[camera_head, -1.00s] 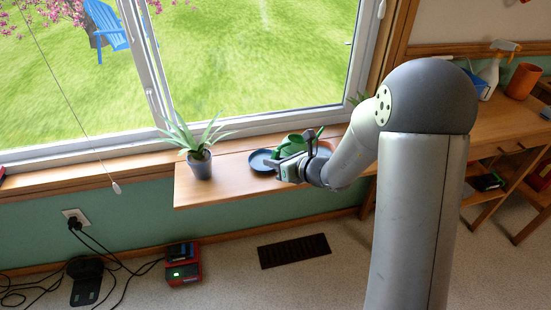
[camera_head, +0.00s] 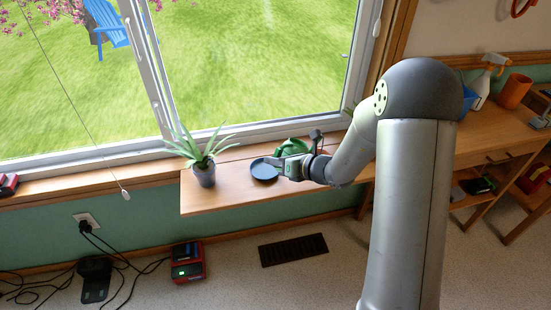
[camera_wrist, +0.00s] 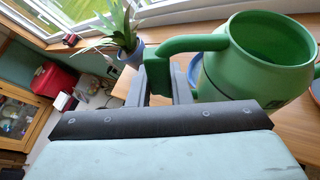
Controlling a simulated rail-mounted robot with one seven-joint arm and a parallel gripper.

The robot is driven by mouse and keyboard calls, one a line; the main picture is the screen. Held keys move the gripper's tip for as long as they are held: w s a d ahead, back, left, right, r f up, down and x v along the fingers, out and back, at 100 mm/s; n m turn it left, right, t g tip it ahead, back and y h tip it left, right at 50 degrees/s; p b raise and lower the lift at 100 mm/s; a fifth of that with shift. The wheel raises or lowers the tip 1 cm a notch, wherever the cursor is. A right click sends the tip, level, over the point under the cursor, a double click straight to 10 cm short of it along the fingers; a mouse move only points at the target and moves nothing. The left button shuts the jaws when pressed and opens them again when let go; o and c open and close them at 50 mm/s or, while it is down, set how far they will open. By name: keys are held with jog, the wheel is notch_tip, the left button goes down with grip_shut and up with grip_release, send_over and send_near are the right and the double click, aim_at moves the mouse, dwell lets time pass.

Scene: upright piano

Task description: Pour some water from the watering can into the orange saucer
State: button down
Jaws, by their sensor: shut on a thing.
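The green watering can (camera_head: 290,147) is above the wooden shelf under the window, partly hidden by my gripper (camera_head: 283,166). In the wrist view my gripper (camera_wrist: 160,82) is shut on the handle of the can (camera_wrist: 222,72), whose open top faces the camera at right. No water can be made out. The can looks about upright. A sliver of the orange saucer (camera_wrist: 317,86) shows at the right edge of the wrist view, beyond the can; the rest is hidden. A dark blue saucer (camera_head: 263,170) lies on the shelf left of my gripper.
A spiky plant in a grey-blue pot (camera_head: 204,172) stands on the shelf, left of the blue saucer. The window (camera_head: 250,70) is close behind. A desk (camera_head: 500,135) with a spray bottle (camera_head: 487,80) and an orange pot (camera_head: 514,91) stands at right.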

aim_at(280, 151)
jog(key=shift+w+d+r+m+y+p, duration=0.1)
jog(key=shift+r+m+y+p, duration=0.1)
jog(key=shift+r+p, duration=0.5)
jog(key=shift+w+d+r+m+y+p, duration=0.1)
jog(key=shift+r+m+p, duration=0.1)
jog(key=shift+r+p, duration=0.5)
jog(key=shift+w+d+r+m+y+p, duration=0.15)
jog(key=shift+r+p, duration=0.3)
jog(key=shift+p, duration=0.45)
jog(key=shift+s+f, duration=0.1)
jog(key=shift+f, duration=0.1)
jog(key=shift+w+d+r+m+p, duration=0.1)
jog(key=shift+r+m+p, duration=0.15)
jog(key=shift+r+p, duration=0.3)
jog(key=shift+w+d+r+m+p, duration=0.1)
jog(key=shift+r+m+p, duration=0.1)
jog(key=shift+r+p, duration=0.3)
jog(key=shift+w+d+r+g+y+p, duration=0.15)
jog(key=shift+r+g+y+p, duration=0.2)
jog(key=shift+p, duration=0.3)
jog(key=shift+w+d+r+m+p, duration=0.15)
jog(key=shift+r+m+p, duration=0.15)
jog(key=shift+p, duration=0.2)
jog(key=shift+w+d+r+m+p, duration=0.1)
jog(key=shift+d+r+m+p, duration=0.1)
jog(key=shift+r+p, duration=0.25)
jog(key=shift+f, duration=0.15)
jog(key=shift+a+f, duration=0.1)
